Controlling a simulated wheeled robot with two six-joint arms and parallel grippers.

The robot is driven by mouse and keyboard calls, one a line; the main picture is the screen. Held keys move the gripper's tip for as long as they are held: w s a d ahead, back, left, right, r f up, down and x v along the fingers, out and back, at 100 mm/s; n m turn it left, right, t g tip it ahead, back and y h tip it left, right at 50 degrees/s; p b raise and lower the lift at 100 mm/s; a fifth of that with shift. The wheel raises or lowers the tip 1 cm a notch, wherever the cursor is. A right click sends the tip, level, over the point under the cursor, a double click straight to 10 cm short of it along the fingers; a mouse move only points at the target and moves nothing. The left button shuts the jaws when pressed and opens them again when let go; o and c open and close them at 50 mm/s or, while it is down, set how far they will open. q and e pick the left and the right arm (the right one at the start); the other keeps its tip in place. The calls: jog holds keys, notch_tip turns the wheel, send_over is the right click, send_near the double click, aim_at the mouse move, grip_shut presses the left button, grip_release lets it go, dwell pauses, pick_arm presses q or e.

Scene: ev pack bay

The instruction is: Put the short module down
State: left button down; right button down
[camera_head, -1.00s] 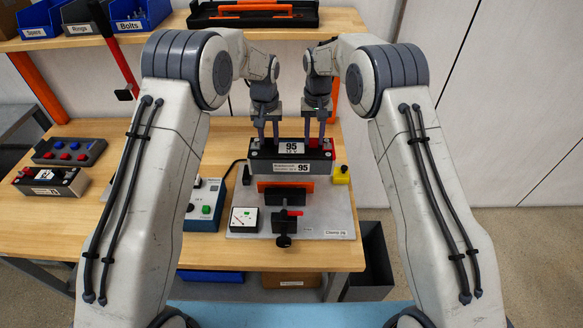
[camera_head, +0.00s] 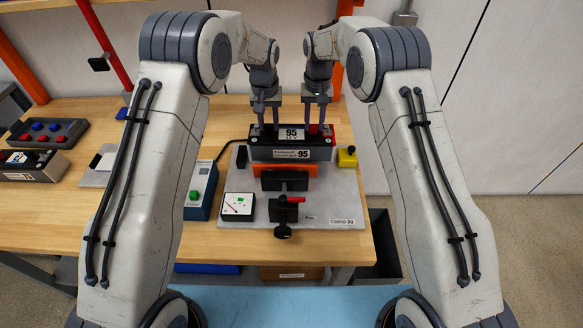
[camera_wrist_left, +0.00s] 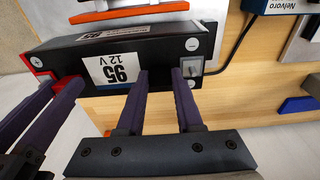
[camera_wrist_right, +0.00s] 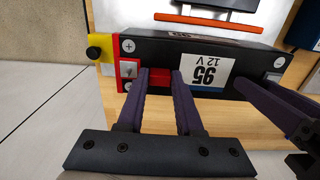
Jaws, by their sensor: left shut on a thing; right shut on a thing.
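The module is a black block marked 95 and 12 V (camera_head: 291,146), above or at the back of the clamp jig (camera_head: 330,205). My left gripper (camera_head: 265,124) is shut on it near its left end, and my right gripper (camera_head: 315,124) near its red right end. The module looks level. The left wrist view shows its label (camera_wrist_left: 112,68) and end terminals. The right wrist view shows its label (camera_wrist_right: 207,72) and red end (camera_wrist_right: 124,68). The head view does not clearly show whether its underside touches the jig; that underside is hidden.
Another module (camera_head: 32,166) lies far left.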

aim_at(270, 134)
pick_arm(q)
jog(key=shift+f, duration=0.2)
pick_arm(e)
jog(key=shift+f, duration=0.25)
